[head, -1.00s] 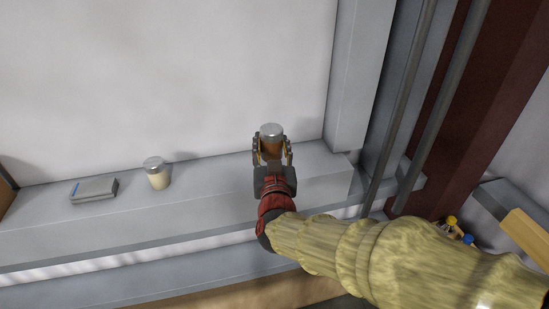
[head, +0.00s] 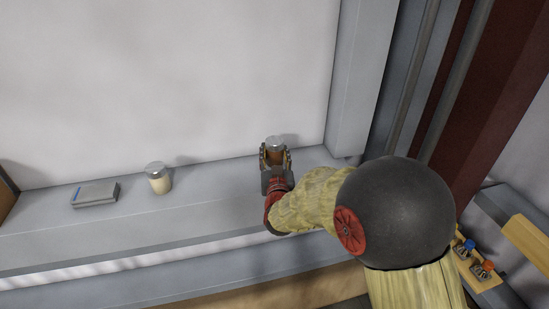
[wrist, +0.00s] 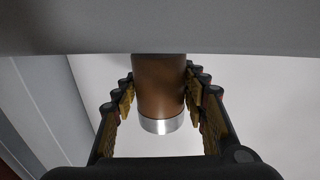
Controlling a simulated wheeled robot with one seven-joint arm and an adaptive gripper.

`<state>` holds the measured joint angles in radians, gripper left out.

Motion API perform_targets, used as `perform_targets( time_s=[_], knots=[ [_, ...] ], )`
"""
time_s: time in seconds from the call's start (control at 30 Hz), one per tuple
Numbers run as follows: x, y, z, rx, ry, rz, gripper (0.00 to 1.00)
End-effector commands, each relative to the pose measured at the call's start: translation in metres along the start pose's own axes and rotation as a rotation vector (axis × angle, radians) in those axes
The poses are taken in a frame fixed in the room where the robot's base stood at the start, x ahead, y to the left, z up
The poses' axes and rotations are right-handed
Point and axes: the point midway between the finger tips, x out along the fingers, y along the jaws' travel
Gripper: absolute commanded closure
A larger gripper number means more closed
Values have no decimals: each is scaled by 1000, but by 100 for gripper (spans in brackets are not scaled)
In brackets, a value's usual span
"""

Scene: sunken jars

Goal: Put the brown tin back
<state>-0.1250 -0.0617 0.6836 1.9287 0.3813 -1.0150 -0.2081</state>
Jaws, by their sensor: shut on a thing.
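The brown tin (head: 275,154) has a silver lid and stands upright near the right end of the grey ledge, close to the white wall. My gripper (head: 276,157) is shut on it, one finger on each side. In the wrist view the brown tin (wrist: 160,85) lies between the two fingers, its silver lid toward the bottom of the picture. Its other end meets the grey surface at the top, so its base is hidden. I cannot tell whether the base touches the ledge.
A cream jar with a silver lid (head: 158,179) and a flat grey box (head: 95,194) stand on the ledge (head: 205,205) to the left. The ledge between jar and tin is clear. A grey post (head: 360,75) rises at the right. A board with coloured knobs (head: 472,265) is at lower right.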

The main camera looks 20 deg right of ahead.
Motion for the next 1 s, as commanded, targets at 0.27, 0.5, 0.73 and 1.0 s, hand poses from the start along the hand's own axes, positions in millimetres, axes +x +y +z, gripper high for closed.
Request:
perform_targets(
  time_s=[0.27, 0.5, 0.73, 1.0],
  knots=[
    [-1, 0, 18, 0, 0, -1, 86],
    [-1, 0, 22, 0, 0, -1, 86],
    [-1, 0, 22, 0, -1, -1, 46],
    [-1, 0, 22, 0, -1, -1, 38]
  ],
)
